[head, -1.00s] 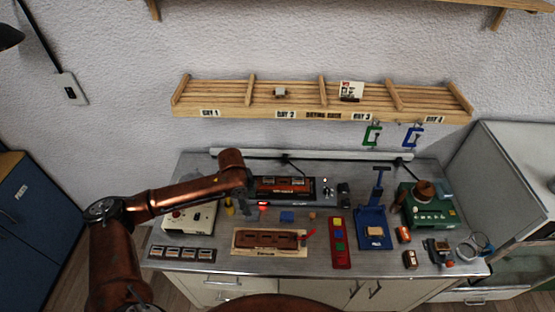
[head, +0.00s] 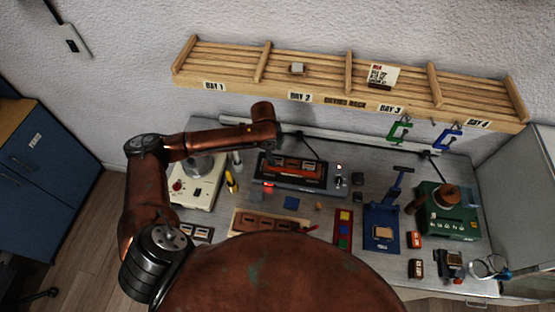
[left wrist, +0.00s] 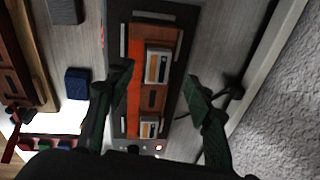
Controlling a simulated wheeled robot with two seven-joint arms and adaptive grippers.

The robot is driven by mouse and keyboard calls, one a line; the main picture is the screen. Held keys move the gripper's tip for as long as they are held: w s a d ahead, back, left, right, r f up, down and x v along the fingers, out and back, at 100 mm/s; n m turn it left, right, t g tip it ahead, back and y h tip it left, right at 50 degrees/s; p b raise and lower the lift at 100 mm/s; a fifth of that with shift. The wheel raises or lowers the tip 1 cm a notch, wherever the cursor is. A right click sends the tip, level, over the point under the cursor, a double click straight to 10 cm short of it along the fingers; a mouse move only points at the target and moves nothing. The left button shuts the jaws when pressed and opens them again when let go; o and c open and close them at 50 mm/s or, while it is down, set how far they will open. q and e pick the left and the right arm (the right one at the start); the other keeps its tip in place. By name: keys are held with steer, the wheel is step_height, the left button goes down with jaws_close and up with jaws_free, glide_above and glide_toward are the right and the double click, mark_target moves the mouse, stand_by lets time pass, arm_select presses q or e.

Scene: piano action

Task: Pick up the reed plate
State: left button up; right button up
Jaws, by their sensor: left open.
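Two small plates with pale metal faces, which look like reed plates, sit in an orange-brown block; one is in the upper part (left wrist: 157,68) and one lower (left wrist: 149,127) in the left wrist view. The block lies in a black fixture (left wrist: 120,20), also in the head view (head: 262,178) at the back middle of the bench. My left gripper (left wrist: 160,85) is open and empty, its fingers on either side of the block and apart from the plates. In the head view its fingers are hard to make out. My right gripper is not in view.
A wooden drying rack (head: 330,92) hangs above the back of the bench. A blue press (head: 382,215), a green machine (head: 452,222) and a multicoloured strip (head: 343,228) stand to the right. A cream device (head: 190,197) is at left.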

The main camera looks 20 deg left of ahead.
mark_target(277, 160)
arm_select(q)
steer(key=shift+d+f, duration=0.15)
steer(key=shift+f, duration=1.5)
steer(key=shift+c, duration=0.5)
steer(key=c, duration=1.2)
